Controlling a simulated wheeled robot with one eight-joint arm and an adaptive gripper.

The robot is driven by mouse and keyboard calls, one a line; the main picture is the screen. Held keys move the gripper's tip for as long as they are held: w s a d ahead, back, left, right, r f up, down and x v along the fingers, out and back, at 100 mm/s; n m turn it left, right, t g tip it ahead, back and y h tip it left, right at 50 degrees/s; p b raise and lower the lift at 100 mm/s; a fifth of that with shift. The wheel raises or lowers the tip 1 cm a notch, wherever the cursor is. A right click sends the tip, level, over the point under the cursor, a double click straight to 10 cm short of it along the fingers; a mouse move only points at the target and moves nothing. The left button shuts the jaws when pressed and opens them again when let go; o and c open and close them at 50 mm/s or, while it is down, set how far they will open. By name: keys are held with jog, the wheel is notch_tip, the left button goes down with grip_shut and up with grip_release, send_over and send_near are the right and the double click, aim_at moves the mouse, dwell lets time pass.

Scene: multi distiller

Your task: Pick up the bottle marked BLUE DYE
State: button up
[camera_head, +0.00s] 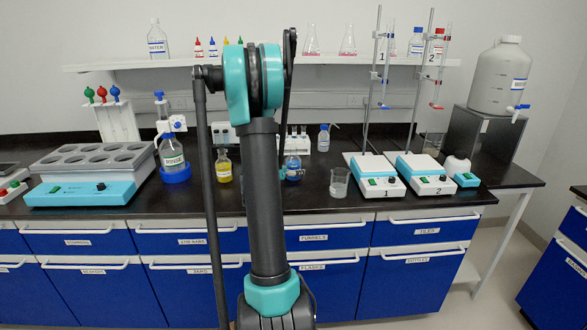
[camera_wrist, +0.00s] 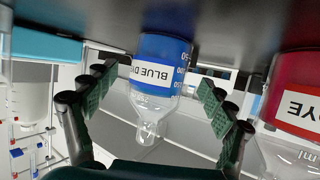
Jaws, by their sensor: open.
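The bottle marked BLUE DYE (camera_wrist: 160,75) appears upside down in the wrist view, with clear glass neck and blue liquid. In the head view, a blue-filled bottle (camera_head: 293,166) stands on the dark bench just right of my arm, partly hidden. My gripper (camera_wrist: 157,88) is open, with one green-padded finger on each side of the BLUE DYE bottle. Gaps show between the pads and the glass. In the head view my gripper is mostly hidden behind my arm.
A red-labelled dye bottle (camera_wrist: 298,105) is close beside the right finger in the wrist view. A yellow bottle (camera_head: 223,168) stands left of my arm. A beaker (camera_head: 339,183) and stirrer 1 (camera_head: 376,188) are to the right. A shelf (camera_head: 330,61) runs above the bench.

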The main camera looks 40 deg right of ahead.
aim_at(293, 168)
jog(key=x, duration=0.3)
jog(key=shift+w+d+f, duration=0.1)
jog(key=shift+d, duration=0.15)
jog(key=shift+c, duration=0.6)
jog(key=c, duration=1.6)
jog(key=shift+o, duration=0.2)
